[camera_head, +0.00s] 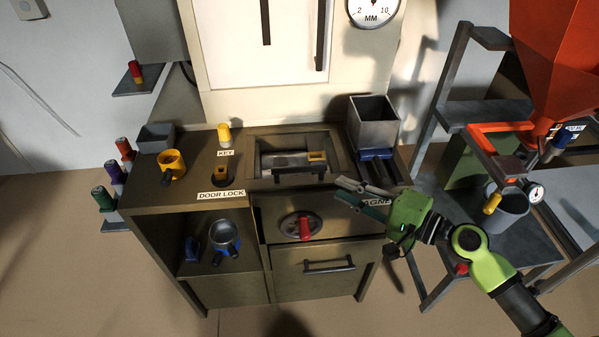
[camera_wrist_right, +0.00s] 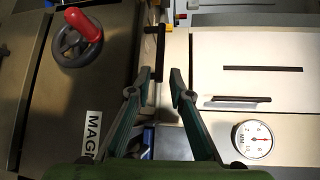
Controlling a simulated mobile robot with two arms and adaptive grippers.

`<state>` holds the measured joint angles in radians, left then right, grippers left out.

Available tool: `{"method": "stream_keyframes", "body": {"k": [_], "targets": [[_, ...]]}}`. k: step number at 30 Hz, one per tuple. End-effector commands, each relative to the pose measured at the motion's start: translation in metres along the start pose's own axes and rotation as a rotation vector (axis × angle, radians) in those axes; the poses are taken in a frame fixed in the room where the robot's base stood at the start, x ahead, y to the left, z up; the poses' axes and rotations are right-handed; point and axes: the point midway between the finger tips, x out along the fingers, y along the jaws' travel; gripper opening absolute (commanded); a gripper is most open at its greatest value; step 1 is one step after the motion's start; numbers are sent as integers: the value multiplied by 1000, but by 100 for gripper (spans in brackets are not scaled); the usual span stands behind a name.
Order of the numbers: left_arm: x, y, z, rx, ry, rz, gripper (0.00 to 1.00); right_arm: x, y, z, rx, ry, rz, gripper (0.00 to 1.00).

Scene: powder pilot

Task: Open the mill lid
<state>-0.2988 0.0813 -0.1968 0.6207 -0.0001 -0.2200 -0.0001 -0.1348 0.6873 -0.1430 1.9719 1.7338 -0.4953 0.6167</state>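In the right wrist view the gripper (camera_wrist_right: 160,74) is open. A dark bar, seemingly the handle (camera_wrist_right: 160,62), appears ahead between the fingertips, with no clear contact. My left gripper is not in view.
A red-knobbed handwheel (camera_head: 296,226) is on the cabinet front, above a drawer handle (camera_head: 330,266). A square metal hopper (camera_head: 373,122) stands right of the lid. A rack (camera_head: 452,110) stands right.

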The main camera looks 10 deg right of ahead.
Motion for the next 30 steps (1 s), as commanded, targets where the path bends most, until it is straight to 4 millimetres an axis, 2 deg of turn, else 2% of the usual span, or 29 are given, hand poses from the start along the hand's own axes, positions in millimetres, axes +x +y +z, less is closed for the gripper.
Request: {"method": "stream_keyframes", "body": {"k": [5, 18, 24, 30], "targets": [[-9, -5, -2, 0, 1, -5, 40, 20, -6, 0, 4, -1, -6, 19], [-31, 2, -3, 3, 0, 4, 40, 110, -4, 0, 3, -1, -3, 19], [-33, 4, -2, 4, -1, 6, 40, 131, -2, 0, 2, 1, -2, 19], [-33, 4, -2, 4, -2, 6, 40, 136, -1, 0, 1, 1, -2, 19]]}}
